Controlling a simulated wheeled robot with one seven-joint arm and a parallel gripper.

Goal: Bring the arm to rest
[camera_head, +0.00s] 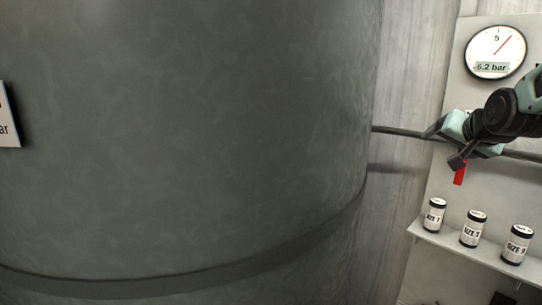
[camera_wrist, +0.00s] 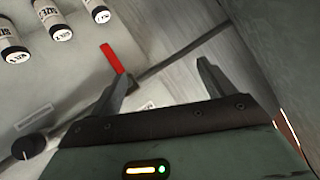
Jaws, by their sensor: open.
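My gripper (camera_head: 443,146) is in front of the wall panel at the right of the head view, close to a dark pipe. In the wrist view its two fingers (camera_wrist: 162,72) are spread apart with nothing between them. A red lever (camera_head: 460,173) hangs just below the fingers in the head view. The same red lever (camera_wrist: 112,58) shows in the wrist view beyond the left fingertip; I cannot tell whether they touch. The lever's upper end is partly hidden by my gripper in the head view.
A large grey tank (camera_head: 190,140) fills the left. The pipe (camera_head: 400,131) leaves it towards the panel. A round gauge (camera_head: 495,52) reads 6.2 bar. A shelf (camera_head: 450,243) below holds three labelled jars (camera_head: 473,230). A black knob (camera_wrist: 30,146) shows in the wrist view.

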